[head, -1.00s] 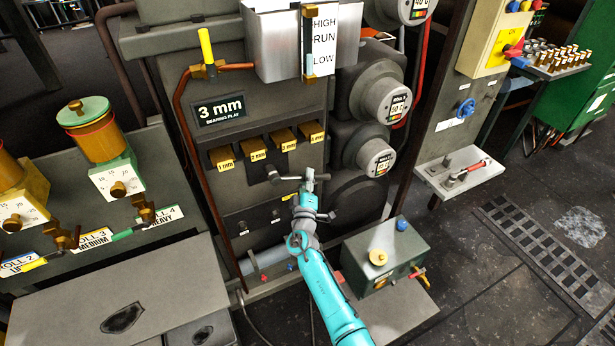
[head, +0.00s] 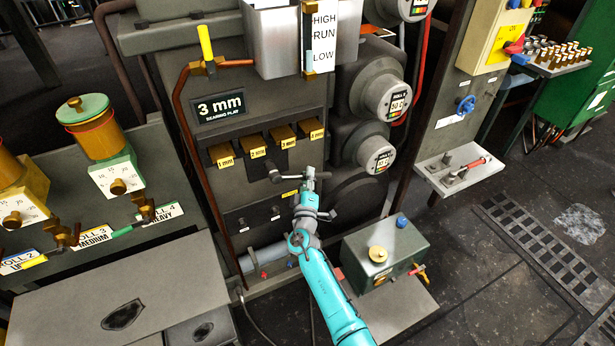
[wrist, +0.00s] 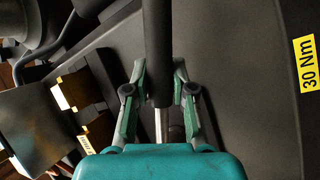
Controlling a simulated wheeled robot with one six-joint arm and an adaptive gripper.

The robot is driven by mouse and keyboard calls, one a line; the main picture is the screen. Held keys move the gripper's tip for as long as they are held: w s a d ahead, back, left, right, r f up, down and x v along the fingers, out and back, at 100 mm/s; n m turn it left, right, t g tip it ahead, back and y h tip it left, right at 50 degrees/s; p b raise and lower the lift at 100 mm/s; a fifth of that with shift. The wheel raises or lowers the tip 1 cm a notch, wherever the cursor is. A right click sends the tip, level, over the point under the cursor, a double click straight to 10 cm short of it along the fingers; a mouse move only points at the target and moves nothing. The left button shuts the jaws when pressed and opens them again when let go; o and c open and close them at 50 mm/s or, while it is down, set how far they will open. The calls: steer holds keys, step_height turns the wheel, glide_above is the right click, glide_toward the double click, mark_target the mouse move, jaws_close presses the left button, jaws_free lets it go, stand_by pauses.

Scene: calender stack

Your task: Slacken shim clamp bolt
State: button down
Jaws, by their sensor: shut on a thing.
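The shim clamp is on the grey machine front, below a row of brass shim blocks (head: 253,145) tagged in mm. My gripper (head: 309,180) is in front of this panel, below and right of the blocks. In the wrist view, my gripper (wrist: 160,95) is shut on a dark round bar (wrist: 158,45), which runs up out of the picture between the green fingers. A thin bright rod shows below it. The bar looks like the clamp bolt's handle; the bolt head itself is hidden. A yellow 30 Nm label (wrist: 306,64) is on the panel to the right.
A "3 mm bearing play" sign (head: 219,107) is above the blocks. Round dials (head: 388,102) stick out at the right. A grey-green box (head: 385,257) with knobs stands low right of my arm. Open floor (head: 470,290) lies farther right.

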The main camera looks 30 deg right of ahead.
steer(key=shift+s, duration=0.8)
stand_by(2.1)
steer(key=shift+s, duration=1.45)
